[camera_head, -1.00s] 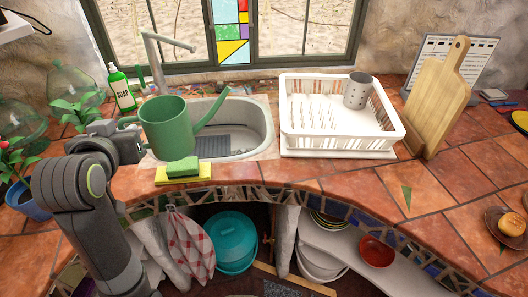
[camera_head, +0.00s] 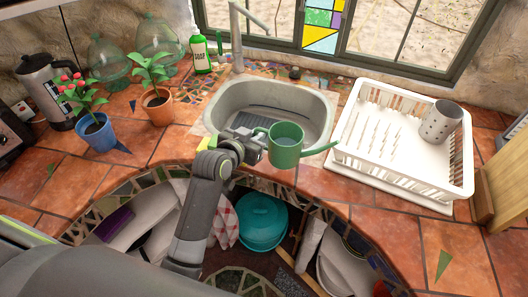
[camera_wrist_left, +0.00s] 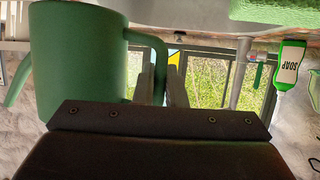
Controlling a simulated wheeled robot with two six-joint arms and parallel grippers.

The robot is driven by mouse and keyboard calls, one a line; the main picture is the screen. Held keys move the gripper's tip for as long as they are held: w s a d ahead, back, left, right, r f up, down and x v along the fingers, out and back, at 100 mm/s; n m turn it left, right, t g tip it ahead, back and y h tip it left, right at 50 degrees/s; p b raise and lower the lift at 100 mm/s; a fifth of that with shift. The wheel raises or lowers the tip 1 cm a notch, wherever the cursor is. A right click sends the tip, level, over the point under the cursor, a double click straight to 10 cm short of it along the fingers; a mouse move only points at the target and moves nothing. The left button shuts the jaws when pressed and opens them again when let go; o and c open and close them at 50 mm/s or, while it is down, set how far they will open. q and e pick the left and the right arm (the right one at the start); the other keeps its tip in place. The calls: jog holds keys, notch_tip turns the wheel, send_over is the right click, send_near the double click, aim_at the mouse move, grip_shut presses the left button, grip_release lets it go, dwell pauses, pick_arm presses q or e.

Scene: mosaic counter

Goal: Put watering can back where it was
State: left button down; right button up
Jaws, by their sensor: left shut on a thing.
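The green watering can (camera_head: 286,150) is held upright in the air by its side handle, with its spout pointing right. In the head view it appears over the front rim of the sink (camera_head: 222,100). My left gripper (camera_head: 260,147) is shut on the handle, on the can's left side. In the left wrist view, which is upside down, the can (camera_wrist_left: 78,50) fills the left part and its handle runs between the fingers (camera_wrist_left: 163,85). My right gripper is not in view.
A blue-potted plant (camera_head: 97,137) and a terracotta-potted plant (camera_head: 158,108) stand on the left counter. A soap bottle (camera_head: 201,54) stands behind the sink. The white dish rack (camera_head: 400,180) stands right of it. Tiles (camera_head: 135,145) around the pots are partly free. A green sponge (camera_wrist_left: 280,8) shows in the wrist view.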

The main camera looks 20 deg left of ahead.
pick_arm(q)
jog(key=shift+d+f, duration=0.1)
jog(key=shift+f, duration=0.8)
notch_tip(320, 180, down, 3)
jog(key=shift+f, duration=0.35)
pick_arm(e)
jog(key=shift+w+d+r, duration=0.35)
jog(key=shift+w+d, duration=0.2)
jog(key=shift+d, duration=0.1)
pick_arm(q)
jog(key=shift+f, duration=0.15)
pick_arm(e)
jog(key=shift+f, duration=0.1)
pick_arm(q)
jog(key=c, duration=1.5)
grip_release()
jog(key=shift+c, duration=0.2)
jog(key=shift+o, duration=0.2)
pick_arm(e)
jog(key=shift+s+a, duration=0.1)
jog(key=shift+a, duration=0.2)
